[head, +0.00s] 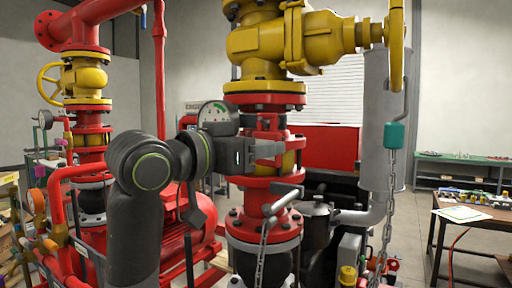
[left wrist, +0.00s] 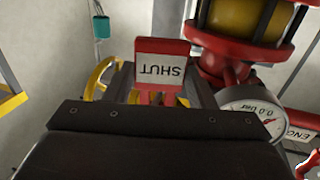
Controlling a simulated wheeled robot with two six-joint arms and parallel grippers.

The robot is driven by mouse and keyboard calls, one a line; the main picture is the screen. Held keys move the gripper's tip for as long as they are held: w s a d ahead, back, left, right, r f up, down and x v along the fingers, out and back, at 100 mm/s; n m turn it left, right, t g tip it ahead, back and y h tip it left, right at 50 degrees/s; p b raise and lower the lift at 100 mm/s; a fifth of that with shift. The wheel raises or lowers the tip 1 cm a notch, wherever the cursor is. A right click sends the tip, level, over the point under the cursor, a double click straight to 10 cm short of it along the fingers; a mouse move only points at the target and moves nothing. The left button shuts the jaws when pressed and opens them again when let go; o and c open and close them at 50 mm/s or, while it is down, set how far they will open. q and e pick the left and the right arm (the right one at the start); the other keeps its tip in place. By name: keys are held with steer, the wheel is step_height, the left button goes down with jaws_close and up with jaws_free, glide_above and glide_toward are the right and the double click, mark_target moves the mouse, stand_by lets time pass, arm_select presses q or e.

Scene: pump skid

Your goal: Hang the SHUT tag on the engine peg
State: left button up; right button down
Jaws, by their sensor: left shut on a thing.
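The SHUT tag (left wrist: 161,66), a white plate with a red border, stands out beyond my left gripper (left wrist: 160,98) in the left wrist view. Its lettering is upside down there. My left gripper (head: 266,151) is shut on the tag, in front of the red and yellow pump pipework in the head view. The tag is not clear in the head view. A partly hidden sign starting "ENG" (left wrist: 299,133) is at the right of the left wrist view. I cannot make out the engine peg. My right gripper is not in view.
A pressure gauge (head: 216,113) is close beside my left wrist. A yellow valve (head: 262,40) stands above the gripper. A teal block (head: 393,135) hangs with a chain at the right. A table (head: 470,215) stands further right, with open floor before it.

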arm_select(q)
steer(key=o, duration=1)
steer(key=b+v, duration=0.7)
steer(key=v, duration=1)
steer(key=shift+s+a+b, duration=0.15)
steer(key=shift+s+b, duration=0.05)
steer(key=shift+b, duration=0.15)
